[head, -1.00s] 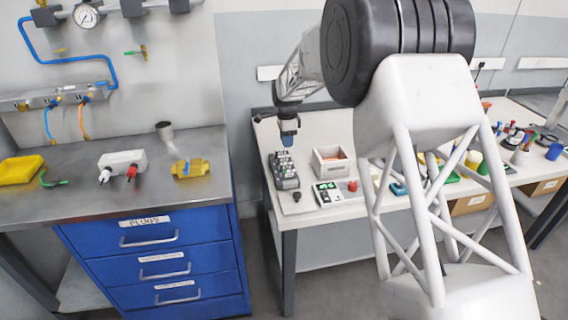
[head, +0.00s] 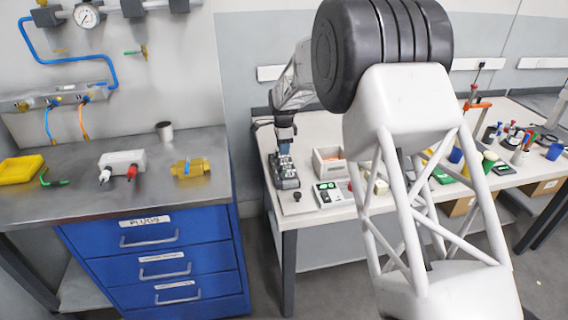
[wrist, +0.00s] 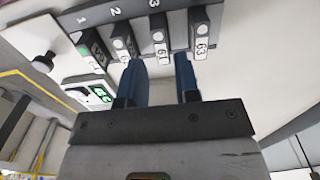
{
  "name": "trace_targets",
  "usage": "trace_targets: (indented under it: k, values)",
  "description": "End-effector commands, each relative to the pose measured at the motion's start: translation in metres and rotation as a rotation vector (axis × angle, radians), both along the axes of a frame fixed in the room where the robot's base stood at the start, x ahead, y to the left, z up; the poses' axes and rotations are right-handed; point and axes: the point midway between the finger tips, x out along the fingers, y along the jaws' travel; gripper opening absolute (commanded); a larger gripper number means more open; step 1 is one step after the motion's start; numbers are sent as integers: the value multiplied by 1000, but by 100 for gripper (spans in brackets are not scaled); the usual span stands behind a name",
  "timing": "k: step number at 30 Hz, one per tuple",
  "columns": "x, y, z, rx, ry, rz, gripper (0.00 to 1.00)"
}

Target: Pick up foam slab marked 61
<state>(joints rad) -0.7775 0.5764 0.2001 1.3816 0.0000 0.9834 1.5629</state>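The dark foam slab marked 61 (wrist: 160,36) stands upright in a rack in the wrist view, its white label facing me. My gripper (wrist: 160,65) is open, with one blue finger on each side of that slab's near end in the picture. I cannot tell how deep the fingers reach or whether they touch it. A slab marked 63 (wrist: 203,30) stands to its right and another slab (wrist: 122,42) to its left, its label partly hidden by the left finger. In the head view my gripper (head: 284,150) is just above the rack (head: 287,183); the slab numbers are unreadable there.
A green-lit display box (head: 328,194) and an open bin (head: 328,160) stand right of the rack. A black knob (head: 297,196) is close in front. Tools and cups fill the bench farther right. A metal workbench (head: 80,200) stands left, across a gap.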

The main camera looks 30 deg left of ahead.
Motion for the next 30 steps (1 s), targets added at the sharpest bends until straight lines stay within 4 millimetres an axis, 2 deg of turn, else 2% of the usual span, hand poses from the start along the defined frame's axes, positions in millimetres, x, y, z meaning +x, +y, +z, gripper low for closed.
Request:
trace_targets:
  k: [11, 24, 30]
  values:
    - [0, 0, -5, -1, 1, 0, 30]
    - [2, -2, -49, -1, 1, 0, 30]
    - [2, -2, -53, -1, 1, 0, 30]
